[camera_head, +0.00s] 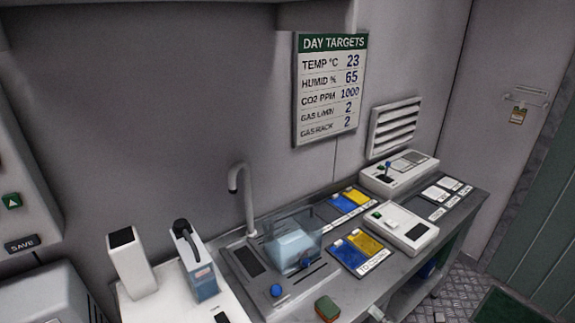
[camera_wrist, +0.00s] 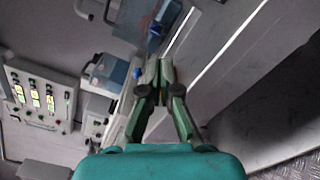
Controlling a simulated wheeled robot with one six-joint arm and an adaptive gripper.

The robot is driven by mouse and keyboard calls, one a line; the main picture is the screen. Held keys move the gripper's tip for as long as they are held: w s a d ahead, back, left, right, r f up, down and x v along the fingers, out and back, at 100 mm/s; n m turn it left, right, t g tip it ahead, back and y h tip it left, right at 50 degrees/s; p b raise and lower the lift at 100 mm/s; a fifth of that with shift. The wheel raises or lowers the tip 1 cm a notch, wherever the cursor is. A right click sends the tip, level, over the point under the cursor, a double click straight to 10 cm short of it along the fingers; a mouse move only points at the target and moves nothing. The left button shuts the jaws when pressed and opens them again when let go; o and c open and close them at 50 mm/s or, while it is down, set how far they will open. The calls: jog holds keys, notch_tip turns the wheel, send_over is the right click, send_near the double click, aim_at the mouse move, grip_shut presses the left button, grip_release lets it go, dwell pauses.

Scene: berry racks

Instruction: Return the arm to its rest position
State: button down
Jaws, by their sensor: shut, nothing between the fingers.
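My gripper (camera_wrist: 158,68) shows in the wrist view, with a teal body at the bottom of the picture and dark green fingers pointing up. The fingers are together and hold nothing. Nothing in the wrist view shows my gripper touching anything. The head view shows neither the arm nor the gripper, so the pose of the whole arm is hidden.
In the head view a grey bench (camera_head: 379,259) carries a clear basin (camera_head: 293,243), a tap (camera_head: 241,190) and white devices (camera_head: 401,226). A day targets board (camera_head: 329,91) hangs above. A control panel (camera_wrist: 42,97) is left in the wrist view. Floor shows at right.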

jog(key=s+a+r+m+t+h, duration=0.1)
jog(key=s+a+m+t, duration=0.25)
jog(key=s+m, duration=0.4)
jog(key=s+a+r+m+t+h, duration=0.15)
jog(key=s+a+m, duration=0.3)
jog(key=s, duration=0.55)
jog(key=s+d+m+g+h, duration=0.2)
jog(key=s+m+h, duration=0.2)
jog(key=s+m, duration=0.5)
jog(key=s+d+m+g+h, duration=0.2)
jog(key=s+m+h, duration=0.2)
jog(key=s+m, duration=0.6)
jog(key=s, duration=0.5)
jog(key=shift+s+g, duration=0.2)
jog(key=shift+g, duration=0.2)
